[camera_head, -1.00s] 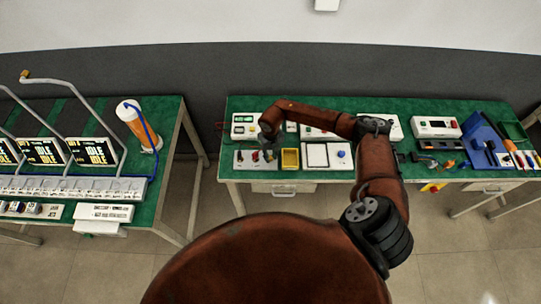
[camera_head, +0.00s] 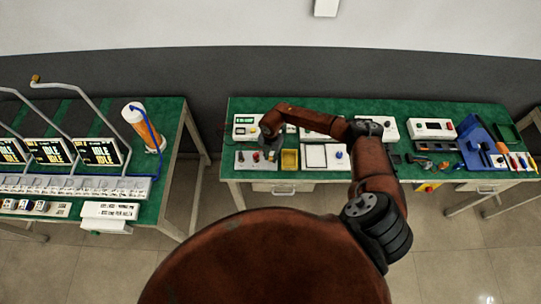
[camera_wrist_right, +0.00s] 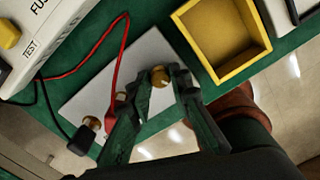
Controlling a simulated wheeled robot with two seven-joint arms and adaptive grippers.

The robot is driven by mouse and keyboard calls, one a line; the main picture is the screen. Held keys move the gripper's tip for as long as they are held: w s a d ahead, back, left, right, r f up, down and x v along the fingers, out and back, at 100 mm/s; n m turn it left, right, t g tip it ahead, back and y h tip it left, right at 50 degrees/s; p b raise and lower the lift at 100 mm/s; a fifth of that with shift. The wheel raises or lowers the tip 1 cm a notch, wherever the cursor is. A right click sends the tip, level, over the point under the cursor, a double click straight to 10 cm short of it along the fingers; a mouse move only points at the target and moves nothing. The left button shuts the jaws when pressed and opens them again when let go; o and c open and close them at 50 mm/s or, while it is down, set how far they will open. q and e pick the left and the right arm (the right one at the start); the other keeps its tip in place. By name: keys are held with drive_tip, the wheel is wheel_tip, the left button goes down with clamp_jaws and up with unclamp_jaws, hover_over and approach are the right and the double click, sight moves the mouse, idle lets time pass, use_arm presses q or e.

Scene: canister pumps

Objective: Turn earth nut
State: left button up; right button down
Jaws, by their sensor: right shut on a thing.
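The brass earth nut (camera_wrist_right: 159,76) stands on a pale plate (camera_wrist_right: 85,98) near the front edge of the green bench, in the right wrist view. My right gripper (camera_wrist_right: 161,82) is shut on the nut, with one dark finger on each side of it. In the head view my right gripper (camera_head: 271,145) reaches down over the plate (camera_head: 243,160) at the bench's left end; the nut is too small to tell there. My left gripper is not in view.
A second brass post (camera_wrist_right: 91,122) with a black plug stands on the same plate, with a red lead (camera_wrist_right: 122,50) nearby. A yellow open box (camera_wrist_right: 222,38) lies close to the right finger. A white tester (camera_wrist_right: 38,38) is at left. The bench (camera_head: 385,106) holds several other devices.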

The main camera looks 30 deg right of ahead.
sight(271, 158)
drive_tip(key=shift+w+r+m+p, duration=0.15)
drive_tip(key=shift+m+p, duration=0.1)
drive_tip(key=shift+m, duration=0.3)
drive_tip(key=shift+w+r+m+p, duration=0.15)
drive_tip(key=shift+m+p, duration=0.1)
drive_tip(key=shift+m, duration=0.3)
drive_tip(key=shift+f, duration=0.1)
drive_tip(key=shift+d, duration=0.1)
drive_tip(key=c, duration=2.2)
unclamp_jaws()
drive_tip(key=o, duration=0.4)
drive_tip(key=shift+s+f, duration=0.1)
drive_tip(key=shift+f, duration=0.05)
drive_tip(key=shift+o, duration=0.2)
wheel_tip(271, 158, up, 12)
drive_tip(key=shift+s, duration=0.1)
